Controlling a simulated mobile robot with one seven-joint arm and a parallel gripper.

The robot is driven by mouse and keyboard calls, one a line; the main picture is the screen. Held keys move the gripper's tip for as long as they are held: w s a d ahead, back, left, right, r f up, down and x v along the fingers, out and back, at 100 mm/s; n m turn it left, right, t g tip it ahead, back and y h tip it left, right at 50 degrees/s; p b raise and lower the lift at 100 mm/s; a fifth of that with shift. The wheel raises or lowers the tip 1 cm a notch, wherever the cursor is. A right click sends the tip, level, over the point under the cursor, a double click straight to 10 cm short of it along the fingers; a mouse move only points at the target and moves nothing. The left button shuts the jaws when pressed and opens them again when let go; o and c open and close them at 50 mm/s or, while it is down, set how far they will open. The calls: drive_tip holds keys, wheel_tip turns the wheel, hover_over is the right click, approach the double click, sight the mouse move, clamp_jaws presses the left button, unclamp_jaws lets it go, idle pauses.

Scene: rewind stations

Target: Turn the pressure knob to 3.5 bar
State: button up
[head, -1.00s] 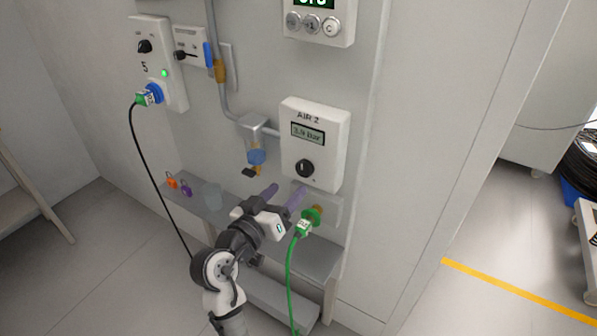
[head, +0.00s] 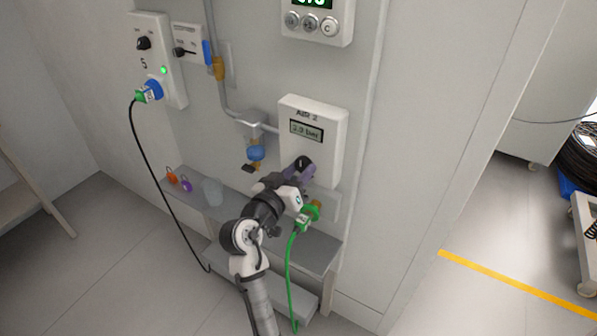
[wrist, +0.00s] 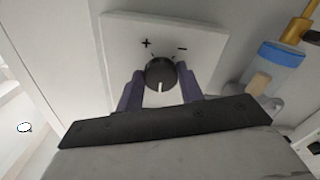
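The pressure knob (wrist: 160,74) is round and black with a white pointer mark, which points down in the wrist view. It sits on the white AIR 2 box (head: 325,115), between plus and minus marks. My gripper (wrist: 161,84) has one purple finger on each side of the knob, very close to it; I cannot tell whether they press on it. In the head view my gripper (head: 300,168) reaches the lower part of the box and partly covers the knob. The display (head: 306,131) shows a bar reading, too blurred to read surely.
A green plug (head: 308,216) with a green hose sits just below my gripper. A shelf (head: 235,222) below carries a clear cup (head: 212,191) and two small padlocks.

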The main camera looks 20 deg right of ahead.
drive_tip(key=c, duration=0.3)
drive_tip(key=shift+n+p, duration=0.35)
drive_tip(key=shift+n, duration=1.15)
drive_tip(key=shift+c, duration=0.2)
drive_tip(key=o, duration=1)
drive_tip(key=b+v, duration=0.3)
drive_tip(key=v, duration=1.1)
drive_tip(key=shift+d, duration=0.1)
